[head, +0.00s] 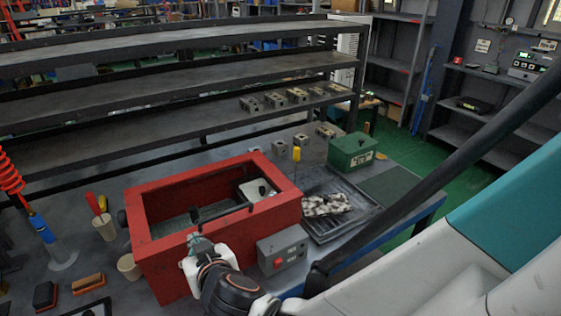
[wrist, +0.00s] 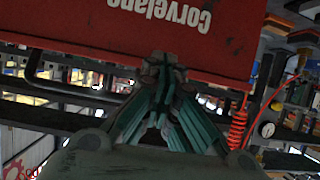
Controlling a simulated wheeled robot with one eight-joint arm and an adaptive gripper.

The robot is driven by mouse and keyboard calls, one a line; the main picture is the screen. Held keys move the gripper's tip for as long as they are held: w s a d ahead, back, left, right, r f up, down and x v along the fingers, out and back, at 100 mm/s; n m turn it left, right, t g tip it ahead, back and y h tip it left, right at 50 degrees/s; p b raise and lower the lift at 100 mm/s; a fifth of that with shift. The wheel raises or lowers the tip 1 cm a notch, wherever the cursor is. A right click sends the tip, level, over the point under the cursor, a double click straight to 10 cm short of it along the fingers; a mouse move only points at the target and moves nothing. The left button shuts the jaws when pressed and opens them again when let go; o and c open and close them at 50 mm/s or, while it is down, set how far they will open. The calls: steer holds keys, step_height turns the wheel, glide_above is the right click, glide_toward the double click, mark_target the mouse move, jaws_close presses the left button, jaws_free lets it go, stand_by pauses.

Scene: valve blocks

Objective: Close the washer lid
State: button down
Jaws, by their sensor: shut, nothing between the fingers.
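The red washer (head: 220,255) is a box on the bench. I cannot tell clearly where the lid is. My gripper (head: 196,241) is at the near side of the washer, close to the bar. In the wrist view my gripper (wrist: 164,68) is shut and empty, its fingertips in front of a red panel (wrist: 185,28) with upside-down white lettering. I cannot tell whether they touch it.
A grey control box (head: 283,248) with a red button stands right of the washer. A black tray (head: 345,228) holds a spotted cloth. A green box (head: 352,152) and several metal blocks stand behind. Cups and brushes (head: 88,283) are on the left.

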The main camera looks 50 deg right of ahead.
steer(key=shift+w+d, duration=0.35)
steer(key=shift+d, duration=0.1)
step_height(320, 180, up, 10)
steer(key=shift+s+a, duration=0.35)
steer(key=shift+a, duration=0.05)
stand_by(0.8)
